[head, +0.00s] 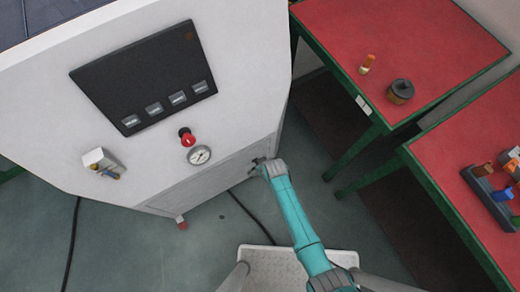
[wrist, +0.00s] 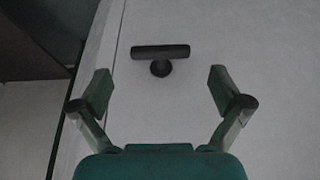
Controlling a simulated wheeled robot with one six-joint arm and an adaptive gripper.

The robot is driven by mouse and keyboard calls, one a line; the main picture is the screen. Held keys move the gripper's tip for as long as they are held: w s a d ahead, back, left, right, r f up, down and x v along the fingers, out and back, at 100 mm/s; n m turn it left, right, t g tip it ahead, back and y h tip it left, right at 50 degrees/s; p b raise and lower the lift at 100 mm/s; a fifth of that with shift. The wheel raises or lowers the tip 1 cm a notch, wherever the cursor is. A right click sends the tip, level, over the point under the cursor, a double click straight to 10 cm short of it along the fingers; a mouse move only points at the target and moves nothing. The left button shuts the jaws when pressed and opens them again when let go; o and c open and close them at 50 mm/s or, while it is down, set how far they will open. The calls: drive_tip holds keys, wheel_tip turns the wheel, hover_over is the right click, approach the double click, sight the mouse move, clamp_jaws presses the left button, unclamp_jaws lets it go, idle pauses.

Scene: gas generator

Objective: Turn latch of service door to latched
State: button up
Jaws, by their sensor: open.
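The latch (wrist: 160,54) is a dark T-shaped handle on a pale panel, the service door (wrist: 270,110). Its bar lies level across the wrist view, above a short round stem. My gripper (wrist: 159,90) is open and empty. Its two fingers stand apart, left and right below the bar in the picture, and neither visibly touches it. In the head view my gripper (head: 256,167) is at the lower right front of the white generator housing (head: 245,75), by the lower door panel (head: 205,185). There the gripper and its small size keep the latch from being made out.
A red stop button (head: 187,138) and a round gauge (head: 199,155) sit above the door panel. Red-topped tables (head: 420,35) with green frames stand at the right. A dark cable (head: 72,240) lies on the floor. A seam runs left of the latch.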

drive_tip(key=shift+x, duration=1.8)
drive_tip(key=c, duration=1.6)
